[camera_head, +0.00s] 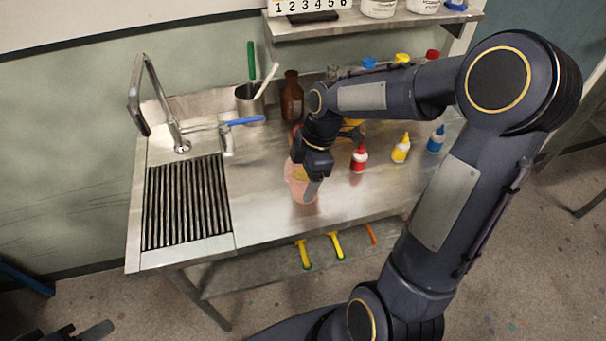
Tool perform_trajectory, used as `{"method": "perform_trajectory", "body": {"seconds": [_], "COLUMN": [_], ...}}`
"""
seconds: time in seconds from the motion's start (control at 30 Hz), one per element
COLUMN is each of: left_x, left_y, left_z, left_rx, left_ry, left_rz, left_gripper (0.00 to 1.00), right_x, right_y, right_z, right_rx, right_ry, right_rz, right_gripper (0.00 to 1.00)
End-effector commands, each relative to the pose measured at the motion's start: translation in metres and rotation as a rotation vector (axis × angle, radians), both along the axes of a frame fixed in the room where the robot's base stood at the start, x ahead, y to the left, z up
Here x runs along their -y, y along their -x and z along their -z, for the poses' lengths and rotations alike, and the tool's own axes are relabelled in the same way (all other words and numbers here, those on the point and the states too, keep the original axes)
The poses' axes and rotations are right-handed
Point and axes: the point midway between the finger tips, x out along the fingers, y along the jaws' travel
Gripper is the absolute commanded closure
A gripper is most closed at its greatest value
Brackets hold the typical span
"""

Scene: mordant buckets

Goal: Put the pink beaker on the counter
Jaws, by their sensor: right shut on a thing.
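The pink beaker (297,187) is at the middle of the steel counter (265,215), right of the sink's drain grate, and looks upright. My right gripper (311,185) comes down over it from above right and is shut on it, with one finger in front of its wall. The gripper hides part of the beaker's rim and side. I cannot tell whether its base touches the counter. Part of my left gripper (85,332) shows at the bottom left corner, low and away from the counter; its jaws are cut off by the frame.
A red bottle (359,158), a yellow bottle (401,148) and a blue bottle (436,139) stand right of the beaker. A brown bottle (291,97) and a steel pot (250,103) stand behind. The tap (160,105) rises at the left. The counter's front middle is clear.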

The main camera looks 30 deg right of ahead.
Motion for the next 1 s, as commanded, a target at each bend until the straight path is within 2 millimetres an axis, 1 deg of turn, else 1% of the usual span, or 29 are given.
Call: {"method": "perform_trajectory", "body": {"seconds": [0.13, 0.27, 0.3, 0.43, 0.47, 0.7, 0.8, 0.83, 0.97, 1.0], "left_x": [0.0, 0.0, 0.0, 0.0, 0.0, 0.0, 0.0, 0.0, 0.0, 0.0], "left_y": [0.0, 0.0, 0.0, 0.0, 0.0, 0.0, 0.0, 0.0, 0.0, 0.0], "left_z": [0.0, 0.004, 0.003, 0.003, 0.003, 0.002, -0.003, -0.001, 0.0, 0.001], "left_rx": [0.0, 0.0, 0.0, 0.0, 0.0, 0.0, 0.0, 0.0, 0.0, 0.0], "left_ry": [0.0, 0.0, 0.0, 0.0, 0.0, 0.0, 0.0, 0.0, 0.0, 0.0], "left_rz": [0.0, 0.0, 0.0, 0.0, 0.0, 0.0, 0.0, 0.0, 0.0, 0.0], "left_gripper": [0.64, 0.64, 0.64, 0.64, 0.64, 0.64, 0.64, 0.64, 0.64, 0.64], "right_x": [0.0, 0.0, 0.0, 0.0, 0.0, 0.0, 0.0, 0.001, 0.006, 0.009], "right_y": [0.0, 0.0, 0.0, 0.0, 0.0, 0.0, 0.0, 0.0, 0.0, 0.0], "right_z": [-0.001, 0.003, 0.003, 0.002, 0.002, 0.002, -0.004, -0.005, -0.024, -0.033], "right_rx": [0.001, 0.001, 0.001, 0.001, 0.001, 0.001, 0.001, 0.003, 0.007, 0.009], "right_ry": [0.0, 0.0, 0.0, 0.0, 0.0, 0.0, 0.0, 0.0, 0.001, 0.001], "right_rz": [0.0, 0.0, 0.0, 0.0, 0.0, 0.0, 0.0, 0.001, 0.002, 0.002], "right_gripper": [0.56, 0.56, 0.24, 0.07, 0.05, 0.05, 0.05, 0.05, 0.05, 0.05]}}
